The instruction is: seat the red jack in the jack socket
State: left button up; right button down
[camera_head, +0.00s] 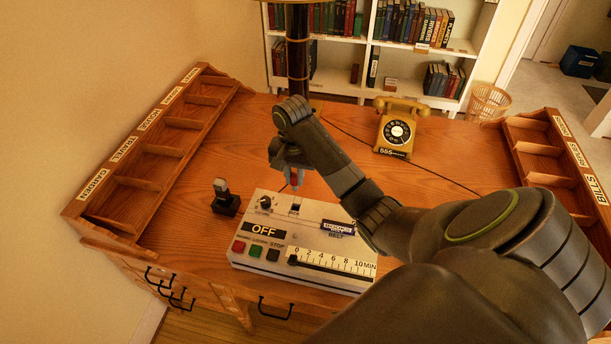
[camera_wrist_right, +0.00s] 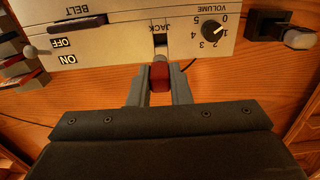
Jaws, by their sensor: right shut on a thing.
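My right gripper (camera_head: 291,184) is shut on the red jack (camera_head: 294,175) above the far edge of the white control box (camera_head: 275,228). In the right wrist view the red jack (camera_wrist_right: 159,74) sits between the two grey fingers (camera_wrist_right: 159,90), its grey tip toward the box. The dark jack socket (camera_wrist_right: 161,40), by the JACK label, lies just beyond the tip and roughly in line with it. In the head view the socket (camera_head: 295,207) is below the gripper, and the jack looks apart from it. My left gripper is not in view.
A volume knob (camera_head: 265,202), a display reading OFF (camera_head: 265,231), buttons and a slider are on the box. A small black stand (camera_head: 225,204) is left of it. A yellow telephone (camera_head: 396,130) is behind to the right. Wooden compartment racks (camera_head: 160,150) line the desk sides.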

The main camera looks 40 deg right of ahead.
aim_at(294, 188)
jog(key=shift+f+b, duration=0.7)
jog(key=shift+f, duration=0.15)
notch_tip(294, 188, down, 4)
jog(key=b, duration=0.3)
jog(key=shift+w+r+b, duration=0.1)
jog(key=shift+r+b, duration=0.05)
jog(key=shift+b, duration=0.15)
jog(key=shift+f+b, duration=0.55)
jog(key=shift+f, duration=0.15)
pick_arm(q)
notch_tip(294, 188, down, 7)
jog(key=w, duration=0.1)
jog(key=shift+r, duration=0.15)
pick_arm(e)
jog(key=shift+f, duration=1.6)
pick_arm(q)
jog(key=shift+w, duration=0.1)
pick_arm(e)
jog(key=c, duration=1.3)
grip_release()
jog(key=shift+f, duration=0.1)
jog(key=shift+c, duration=0.2)
